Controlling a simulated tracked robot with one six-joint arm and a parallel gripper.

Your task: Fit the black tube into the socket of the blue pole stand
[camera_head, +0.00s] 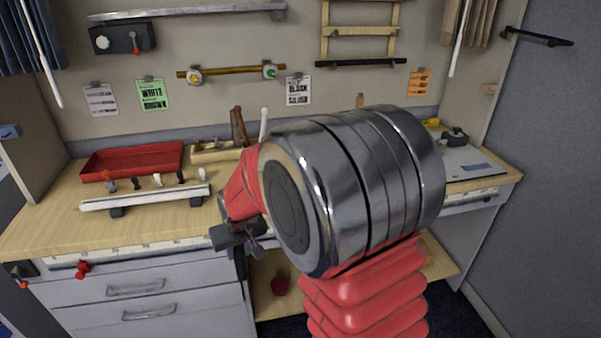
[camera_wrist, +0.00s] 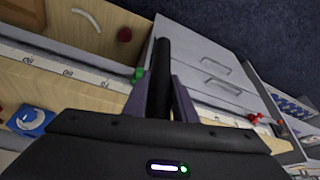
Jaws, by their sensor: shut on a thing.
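My gripper (camera_wrist: 160,98) is shut on the black tube (camera_wrist: 160,65), which sticks out beyond the two fingers in the wrist view. In the head view my gripper (camera_head: 238,236) is at the table's front edge, and my arm hides much of the middle of the table. A blue block with a pale round top (camera_wrist: 33,120) lies on the wood at the lower left of the wrist view. It looks like the blue pole stand, apart from the tube. Its socket is not clear. I cannot make it out in the head view.
The wooden table (camera_head: 50,222) carries a red tray (camera_head: 130,161) and a pale rack (camera_head: 145,197) at the left. A tape dispenser (camera_head: 454,137) is at the right. Drawers (camera_head: 150,290) are below. A red clip (camera_wrist: 255,118) and a green clip (camera_wrist: 138,74) sit along the table edge.

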